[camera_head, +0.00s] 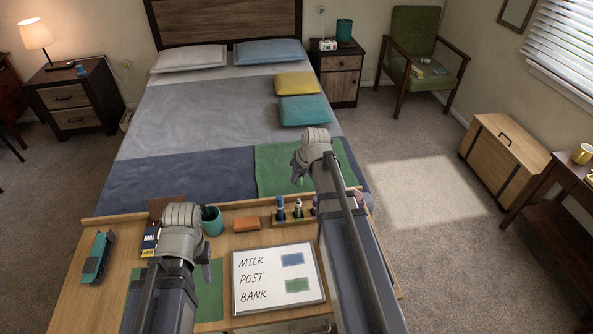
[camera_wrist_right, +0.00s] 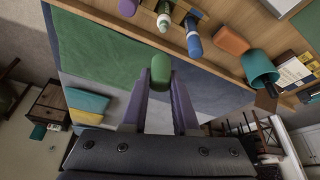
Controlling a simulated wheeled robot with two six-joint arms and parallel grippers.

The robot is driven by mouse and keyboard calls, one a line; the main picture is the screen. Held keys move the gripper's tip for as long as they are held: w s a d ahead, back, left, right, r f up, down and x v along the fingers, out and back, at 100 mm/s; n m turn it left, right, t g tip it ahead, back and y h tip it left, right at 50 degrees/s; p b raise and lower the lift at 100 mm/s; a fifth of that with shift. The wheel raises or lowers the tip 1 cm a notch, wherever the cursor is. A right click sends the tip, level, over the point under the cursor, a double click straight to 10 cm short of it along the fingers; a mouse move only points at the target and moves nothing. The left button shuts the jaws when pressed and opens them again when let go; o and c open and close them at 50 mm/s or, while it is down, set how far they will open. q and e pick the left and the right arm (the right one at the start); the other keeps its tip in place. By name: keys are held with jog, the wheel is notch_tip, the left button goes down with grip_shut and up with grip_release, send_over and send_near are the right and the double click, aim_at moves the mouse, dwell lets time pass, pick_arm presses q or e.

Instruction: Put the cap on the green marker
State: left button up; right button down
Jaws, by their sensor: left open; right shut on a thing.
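The green marker (camera_head: 298,208) stands upright in a wooden rack (camera_head: 300,220), between a blue and a purple marker. In the right wrist view its pale upper end (camera_wrist_right: 164,22) shows uncovered. My right gripper (camera_head: 297,172) is above and beyond the rack in the head view. In the right wrist view its purple fingers are shut on the green cap (camera_wrist_right: 160,68), which sits at the fingertips, apart from the marker. The cap is hidden in the head view. My left gripper (camera_head: 203,272) is over the green blotter at the left, open, its fingers mostly hidden by its wrist.
The blue marker (camera_wrist_right: 194,38) and purple marker (camera_head: 314,205) flank the green one. An orange block (camera_head: 246,224), a teal cup (camera_head: 212,221) and a stapler (camera_head: 96,258) are on the desk. A whiteboard (camera_head: 278,278) lies in front. The bed is beyond the desk.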

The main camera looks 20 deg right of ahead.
jog(key=b, duration=0.6)
send_over(299, 199)
notch_tip(299, 199, down, 6)
jog(key=shift+w+r, duration=0.1)
jog(key=shift+w, duration=0.05)
jog(key=shift+a+f+b, duration=0.1)
jog(key=shift+f+b, duration=1.3)
jog(key=shift+f, duration=0.1)
dwell(1.3)
jog(key=c, duration=0.6)
grip_release()
jog(key=shift+r, duration=0.15)
jog(key=p+v, duration=0.7)
jog(key=shift+r, duration=0.3)
